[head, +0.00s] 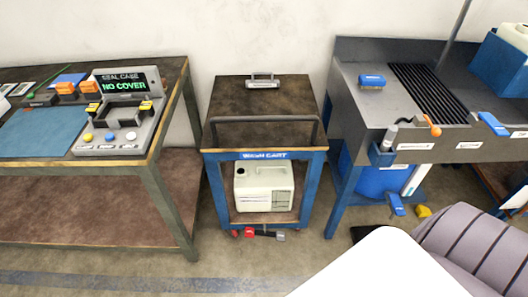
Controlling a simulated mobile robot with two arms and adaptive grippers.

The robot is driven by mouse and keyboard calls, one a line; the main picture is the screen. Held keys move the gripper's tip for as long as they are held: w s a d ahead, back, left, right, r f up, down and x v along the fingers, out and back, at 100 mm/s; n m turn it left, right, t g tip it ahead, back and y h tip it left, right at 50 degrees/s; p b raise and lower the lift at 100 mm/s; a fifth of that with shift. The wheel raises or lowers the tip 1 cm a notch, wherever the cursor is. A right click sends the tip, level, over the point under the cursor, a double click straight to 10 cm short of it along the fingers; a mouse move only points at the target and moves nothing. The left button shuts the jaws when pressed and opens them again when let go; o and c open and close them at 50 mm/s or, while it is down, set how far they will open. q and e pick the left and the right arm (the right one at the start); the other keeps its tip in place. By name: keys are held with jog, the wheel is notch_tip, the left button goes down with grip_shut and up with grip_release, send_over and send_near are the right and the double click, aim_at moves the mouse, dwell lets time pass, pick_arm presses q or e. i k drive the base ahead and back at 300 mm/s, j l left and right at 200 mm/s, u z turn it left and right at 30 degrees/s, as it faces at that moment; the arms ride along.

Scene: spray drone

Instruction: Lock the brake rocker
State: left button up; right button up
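The wash cart (264,156) stands in the middle of the head view, between two benches. It has a blue frame, a dark brown top and a dark push bar (262,119). Low at its front edge, near the floor, is a small red part (249,233) with a dark part (263,233) beside it. These look like the brake rocker, but they are too small to tell which way it is tipped. Neither of my grippers is in view, and nothing is seen touching the cart.
A white jug (264,188) stands on the cart's lower shelf. The left bench (163,142) holds a console reading "NO COVER" (124,85). A grey sink bench (350,105) stands at right. A grey ribbed object (478,250) is at lower right. Floor before the cart is clear.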

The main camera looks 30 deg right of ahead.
aim_at(250, 232)
jog(key=z, duration=1.05)
